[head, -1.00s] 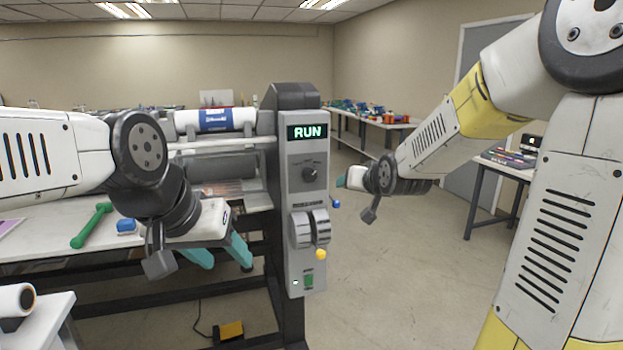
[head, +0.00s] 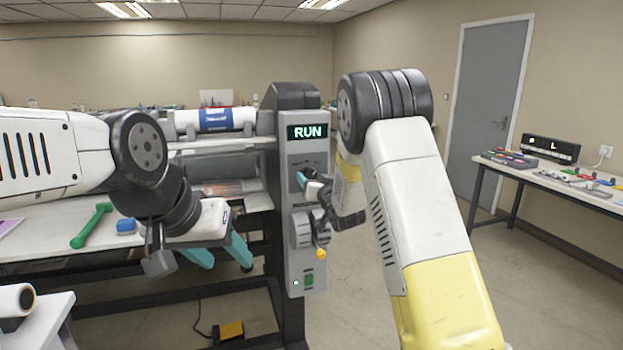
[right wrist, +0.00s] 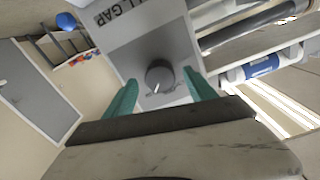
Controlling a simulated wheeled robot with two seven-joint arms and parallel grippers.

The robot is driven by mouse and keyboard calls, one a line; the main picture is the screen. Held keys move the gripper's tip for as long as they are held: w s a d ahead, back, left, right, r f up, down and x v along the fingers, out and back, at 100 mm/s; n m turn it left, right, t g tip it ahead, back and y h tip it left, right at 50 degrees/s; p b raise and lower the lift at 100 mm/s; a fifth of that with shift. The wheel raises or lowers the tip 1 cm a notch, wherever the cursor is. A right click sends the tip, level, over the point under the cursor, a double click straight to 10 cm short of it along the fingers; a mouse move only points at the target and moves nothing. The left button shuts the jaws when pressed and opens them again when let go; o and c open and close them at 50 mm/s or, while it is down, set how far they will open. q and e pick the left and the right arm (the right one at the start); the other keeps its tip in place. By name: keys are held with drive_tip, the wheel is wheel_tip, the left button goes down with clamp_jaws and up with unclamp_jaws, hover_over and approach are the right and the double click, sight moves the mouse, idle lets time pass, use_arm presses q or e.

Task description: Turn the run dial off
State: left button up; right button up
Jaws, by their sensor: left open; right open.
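The run dial is a dark round knob on the grey control panel (head: 294,163) of the laminator; the right wrist view shows the dial (right wrist: 160,76) with a light pointer mark. In the head view my right gripper (head: 305,180) is in front of the dial and largely hides it. In the right wrist view the teal fingers of my right gripper (right wrist: 160,97) are apart, one on each side of the dial, with no clear contact. The display (head: 307,132) above reads RUN. My left gripper (head: 222,255) is open and empty, low in front of the machine, left of the panel.
Below the dial are grey levers (head: 299,230), a yellow knob (head: 321,253) and a green switch (head: 309,281). A green-handled tool (head: 92,226) and a blue block (head: 126,226) lie on the machine table. The floor to the right is clear.

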drive_tip(key=shift+x, duration=1)
drive_tip(key=c, duration=1.4)
drive_tip(key=shift+n, duration=0.4)
drive_tip(key=n, duration=0.3)
drive_tip(key=shift+n, duration=2.6)
